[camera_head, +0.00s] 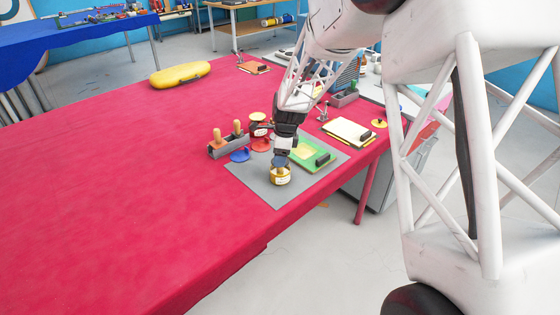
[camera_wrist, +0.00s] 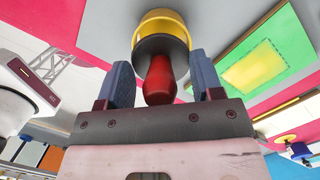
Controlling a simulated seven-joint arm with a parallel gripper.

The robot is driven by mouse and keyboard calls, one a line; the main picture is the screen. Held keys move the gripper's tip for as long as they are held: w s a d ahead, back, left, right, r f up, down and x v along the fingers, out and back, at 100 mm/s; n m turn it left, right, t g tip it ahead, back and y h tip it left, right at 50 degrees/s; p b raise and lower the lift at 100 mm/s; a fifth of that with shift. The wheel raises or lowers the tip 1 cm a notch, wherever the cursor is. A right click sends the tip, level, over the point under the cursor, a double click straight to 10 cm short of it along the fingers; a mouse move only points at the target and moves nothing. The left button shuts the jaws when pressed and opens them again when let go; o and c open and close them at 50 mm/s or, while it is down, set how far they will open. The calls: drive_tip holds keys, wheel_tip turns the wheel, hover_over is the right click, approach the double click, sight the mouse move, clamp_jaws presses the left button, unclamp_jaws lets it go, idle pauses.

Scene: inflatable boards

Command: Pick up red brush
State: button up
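The red brush shows in the wrist view as a rounded red handle (camera_wrist: 158,80) pointing toward the camera.
A green board (camera_head: 302,150) with a black-handled tool lies right of the tin. A grey holder (camera_head: 229,148) with two wooden handles, a blue lid (camera_head: 240,156) and a red lid (camera_head: 260,144) lie to the left. The red table (camera_head: 130,190) is clear at front left.

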drive_tip(key=c, duration=1)
drive_tip(key=shift+c, duration=0.2)
drive_tip(key=shift+r, duration=0.1)
drive_tip(key=shift+r, duration=0.7)
wheel_tip(320, 180, up, 2)
drive_tip(key=shift+r, duration=0.15)
drive_tip(key=s+d+r, duration=0.1)
drive_tip(key=s+d, duration=0.3)
drive_tip(key=s, duration=1.1)
drive_tip(key=shift+s+d, duration=0.15)
drive_tip(key=shift+d, duration=0.05)
drive_tip(key=shift+r, duration=0.1)
